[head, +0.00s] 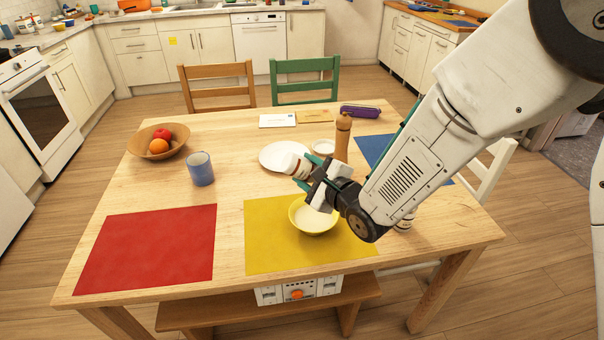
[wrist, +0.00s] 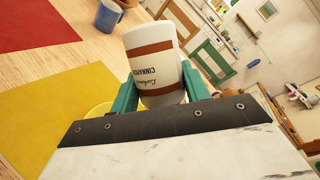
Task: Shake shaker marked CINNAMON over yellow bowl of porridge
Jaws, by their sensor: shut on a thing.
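My gripper (head: 309,176) is shut on a white shaker with a brown band (wrist: 154,58). In the wrist view its label reads CINNAMON and appears upside down. In the head view the shaker (head: 293,164) sticks out up and left of the fingers, tilted, above the table. The yellow bowl (head: 315,226) of pale porridge (head: 312,217) stands on the yellow mat, below and close to my gripper. Part of its rim is hidden by my gripper. Only a sliver of the yellow bowl (wrist: 98,109) shows in the wrist view.
A white plate (head: 273,156), a wooden mill (head: 342,138) and a small white dish (head: 323,147) stand behind my gripper. A blue mug (head: 201,169) and a fruit bowl (head: 176,147) are at left. Another container (head: 405,222) is partly hidden by my arm. The red mat (head: 150,250) is bare.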

